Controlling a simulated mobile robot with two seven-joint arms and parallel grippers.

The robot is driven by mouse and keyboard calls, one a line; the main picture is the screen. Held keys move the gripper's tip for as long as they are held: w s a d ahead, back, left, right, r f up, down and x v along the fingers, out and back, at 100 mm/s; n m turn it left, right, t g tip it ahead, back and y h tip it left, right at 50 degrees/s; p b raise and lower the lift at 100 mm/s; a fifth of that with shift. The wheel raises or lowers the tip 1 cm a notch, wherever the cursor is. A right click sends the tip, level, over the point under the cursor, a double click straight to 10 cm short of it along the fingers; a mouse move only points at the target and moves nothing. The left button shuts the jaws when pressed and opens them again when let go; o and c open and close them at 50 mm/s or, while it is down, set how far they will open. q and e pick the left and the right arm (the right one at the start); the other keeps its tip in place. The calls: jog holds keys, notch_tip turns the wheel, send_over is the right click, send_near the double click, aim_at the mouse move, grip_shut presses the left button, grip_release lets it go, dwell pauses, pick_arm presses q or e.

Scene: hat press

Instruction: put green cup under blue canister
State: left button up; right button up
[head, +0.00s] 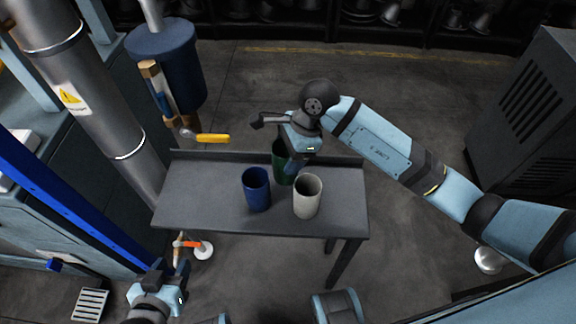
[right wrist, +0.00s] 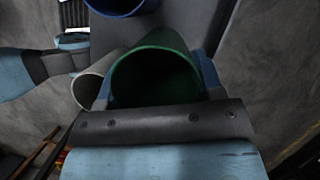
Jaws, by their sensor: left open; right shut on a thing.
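The green cup (head: 280,172) is at the back of the small grey table, partly hidden by my right gripper (head: 292,163). My right gripper is shut on the cup's sides. In the right wrist view the open mouth of the green cup (right wrist: 155,72) faces the camera, between the fingers. I cannot tell whether its base touches the table. The blue canister (head: 168,66) hangs at the upper left, beyond the table's left back corner, with a yellow-handled lever (head: 212,138) below it.
A blue cup (head: 256,190) and a white cup (head: 308,197) stand on the grey table (head: 200,200), close to the green cup. The table's left part is bare. A large metal pipe (head: 80,90) and blue machine frame stand left. A dark cabinet (head: 530,110) stands right.

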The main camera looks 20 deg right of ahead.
jog(key=shift+f+b, duration=0.3)
jog(key=shift+f, duration=1.8)
jog(key=shift+f, duration=0.15)
jog(key=o, duration=0.7)
